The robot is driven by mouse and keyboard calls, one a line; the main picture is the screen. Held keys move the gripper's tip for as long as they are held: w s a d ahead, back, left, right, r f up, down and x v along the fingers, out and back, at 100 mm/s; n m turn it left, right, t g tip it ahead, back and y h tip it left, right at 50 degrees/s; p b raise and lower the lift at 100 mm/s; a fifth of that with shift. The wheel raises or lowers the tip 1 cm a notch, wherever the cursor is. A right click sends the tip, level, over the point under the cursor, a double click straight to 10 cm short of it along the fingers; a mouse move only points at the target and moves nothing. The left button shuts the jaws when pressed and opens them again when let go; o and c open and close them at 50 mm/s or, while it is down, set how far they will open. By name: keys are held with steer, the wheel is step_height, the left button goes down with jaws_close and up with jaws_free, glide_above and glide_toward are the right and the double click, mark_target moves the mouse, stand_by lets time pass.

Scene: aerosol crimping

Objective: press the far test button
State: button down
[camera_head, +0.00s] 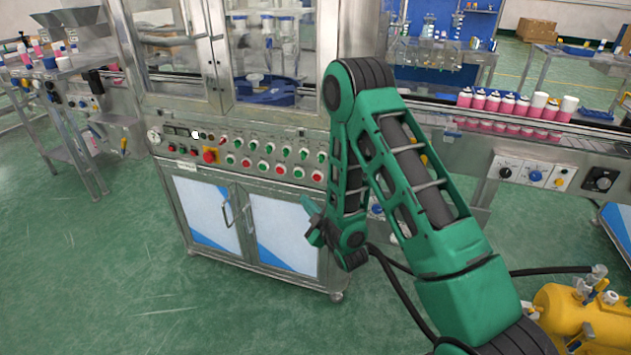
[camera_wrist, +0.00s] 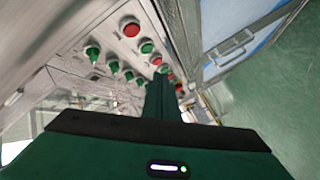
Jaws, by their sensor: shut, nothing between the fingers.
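The control panel (camera_head: 180,150) runs across the front of the steel cabinet machine. It has an upper row of green switches (camera_head: 287,151) and a lower row of red and green buttons (camera_head: 280,169). I cannot tell from labels which is the far test button. My gripper (camera_head: 312,222) is green, shut and empty, and appears just below the panel's right end, before the cabinet doors. In the wrist view the closed fingers (camera_wrist: 166,98) point along the panel and hide part of the button row. A red button (camera_wrist: 131,29) and a green button (camera_wrist: 147,47) show there, apart from the fingers.
A red emergency stop (camera_head: 210,156) sits on the panel's left part. Cabinet doors (camera_head: 280,232) with handles are below. A conveyor with pink cans (camera_head: 495,101) extends right, with more knobs (camera_head: 535,177) under it. A yellow tank (camera_head: 570,312) stands front right.

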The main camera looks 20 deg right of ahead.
steer(key=shift+w, duration=0.1)
steer(key=w+d, duration=0.5)
steer(key=w, duration=0.2)
stand_by(0.5)
steer(key=shift+w+d, duration=0.55)
stand_by(2.8)
steer(key=shift+s, duration=0.15)
steer(key=shift+s+a, duration=0.45)
steer(key=shift+s, duration=0.05)
stand_by(0.4)
steer(key=shift+s+a, duration=0.75)
steer(key=shift+s, duration=0.3)
steer(key=shift+s+a, duration=0.7)
steer(key=shift+s, duration=0.3)
